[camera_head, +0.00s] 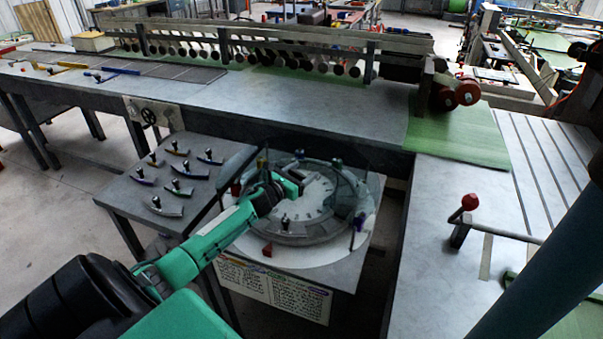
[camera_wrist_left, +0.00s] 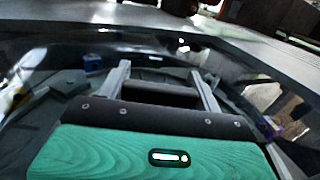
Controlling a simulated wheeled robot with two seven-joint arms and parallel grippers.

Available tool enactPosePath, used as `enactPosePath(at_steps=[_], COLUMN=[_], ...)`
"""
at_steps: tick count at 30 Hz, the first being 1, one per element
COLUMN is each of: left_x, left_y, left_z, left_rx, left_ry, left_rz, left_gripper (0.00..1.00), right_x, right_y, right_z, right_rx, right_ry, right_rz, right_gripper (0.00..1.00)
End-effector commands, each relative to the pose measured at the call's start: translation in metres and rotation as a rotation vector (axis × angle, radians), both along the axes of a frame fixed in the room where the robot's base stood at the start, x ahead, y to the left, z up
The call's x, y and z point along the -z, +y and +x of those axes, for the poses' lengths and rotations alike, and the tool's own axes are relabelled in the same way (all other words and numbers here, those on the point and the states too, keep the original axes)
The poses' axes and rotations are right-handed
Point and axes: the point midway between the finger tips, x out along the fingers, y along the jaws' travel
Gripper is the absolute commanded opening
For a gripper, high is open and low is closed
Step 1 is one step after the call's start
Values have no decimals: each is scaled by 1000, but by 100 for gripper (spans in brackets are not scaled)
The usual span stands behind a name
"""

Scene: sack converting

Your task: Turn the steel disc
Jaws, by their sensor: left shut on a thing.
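The steel disc (camera_head: 318,208) is a round grey plate with dark markings around its rim. It lies flat on a pale square stand in the middle of the head view. My right gripper is not in view.
A small grey table (camera_head: 145,187) with several knobbed curved pieces stands left of the disc. A long bench (camera_head: 290,106) with a row of rollers runs behind.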

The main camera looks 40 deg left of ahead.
Motion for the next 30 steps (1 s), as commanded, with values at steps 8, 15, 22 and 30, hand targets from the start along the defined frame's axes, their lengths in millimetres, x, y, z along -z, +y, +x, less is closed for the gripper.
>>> enactPosePath(at_steps=[8, 15, 22, 30], left_x=[4, 1, -1, -1], left_y=[-1, -4, -5, -4], left_z=[1, 0, -1, -1], left_rx=[138, 253, 276, 274], left_ry=[-5, -5, -1, -1], left_rz=[8, 5, 1, 1], left_gripper=[24, 24, 24, 81], right_x=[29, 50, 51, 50], right_y=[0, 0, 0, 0], right_z=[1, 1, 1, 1], right_rx=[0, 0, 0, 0], right_ry=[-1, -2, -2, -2], right_rz=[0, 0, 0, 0], right_gripper=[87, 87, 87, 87])
